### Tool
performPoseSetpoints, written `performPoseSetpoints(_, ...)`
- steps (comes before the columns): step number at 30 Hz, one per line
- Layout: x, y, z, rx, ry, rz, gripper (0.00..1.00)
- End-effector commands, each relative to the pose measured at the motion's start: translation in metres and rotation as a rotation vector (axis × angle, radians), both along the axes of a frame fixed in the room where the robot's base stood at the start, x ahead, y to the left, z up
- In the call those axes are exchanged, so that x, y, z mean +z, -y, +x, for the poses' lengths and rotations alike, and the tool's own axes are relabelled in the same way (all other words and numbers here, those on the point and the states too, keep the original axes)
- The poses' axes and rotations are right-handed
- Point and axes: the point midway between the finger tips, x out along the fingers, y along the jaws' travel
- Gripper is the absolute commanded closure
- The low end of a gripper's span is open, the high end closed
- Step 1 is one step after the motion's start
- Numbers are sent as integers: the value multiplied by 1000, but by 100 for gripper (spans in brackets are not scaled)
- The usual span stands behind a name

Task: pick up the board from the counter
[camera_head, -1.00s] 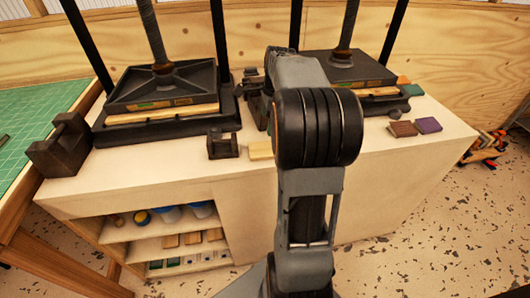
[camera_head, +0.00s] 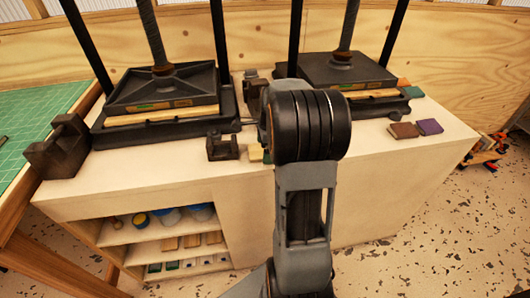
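A small pale wooden piece (camera_head: 256,153) lies on the white counter (camera_head: 130,182) just left of my arm, with a bit of green beside it; my arm hides its right part. Longer pale boards lie clamped in the left press (camera_head: 160,114) and the right press (camera_head: 372,94). I cannot tell for certain which of these is the board. My arm stands in front of the counter's middle. My gripper is hidden behind my own arm links, so its opening and anything in it do not show.
Dark metal blocks stand at the counter's left end (camera_head: 60,148) and near its middle (camera_head: 222,147). A brown block (camera_head: 403,130) and a purple block (camera_head: 429,127) lie at the right. Shelves with tubs are below. A green cutting mat (camera_head: 35,115) is at left.

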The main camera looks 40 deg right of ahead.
Motion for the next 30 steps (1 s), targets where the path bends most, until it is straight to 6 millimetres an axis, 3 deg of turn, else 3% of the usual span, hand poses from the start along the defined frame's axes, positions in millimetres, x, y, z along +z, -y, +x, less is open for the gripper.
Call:
performPoseSetpoints(7, -1, 0, 0, 0, 1, 0, 1)
performPoseSetpoints(20, 0, 0, 0, 0, 1, 0, 41)
performPoseSetpoints(30, 5, 0, 0, 1, 2, -1, 41)
